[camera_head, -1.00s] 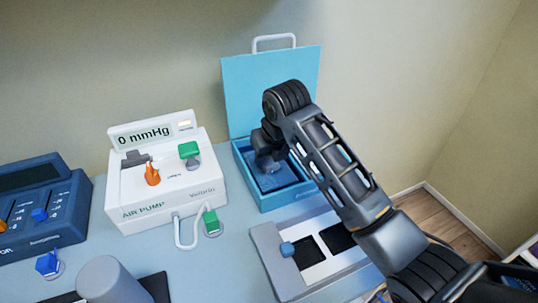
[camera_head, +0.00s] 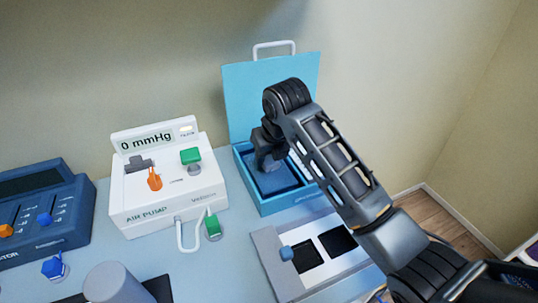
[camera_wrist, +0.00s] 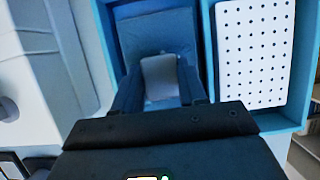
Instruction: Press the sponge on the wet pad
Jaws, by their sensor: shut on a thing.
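The open blue box (camera_head: 300,200) stands at the back of the table with its lid up. The dark blue wet pad (camera_wrist: 150,22) lies in one compartment and also shows in the head view (camera_head: 282,184). My gripper (camera_wrist: 158,85) reaches down into that compartment. Its two fingers are shut on a pale grey block, which looks like the sponge (camera_wrist: 160,76). The sponge is over the pad, but its underside is hidden, so I cannot tell whether it touches. In the head view my gripper (camera_head: 268,160) hides the sponge.
A white perforated plate (camera_wrist: 252,50) lies in the compartment beside the pad. The box's upright lid (camera_head: 245,95) stands behind my wrist. A white air pump (camera_head: 150,205) is left of the box. A grey-white panel with dark squares (camera_head: 285,268) lies in front.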

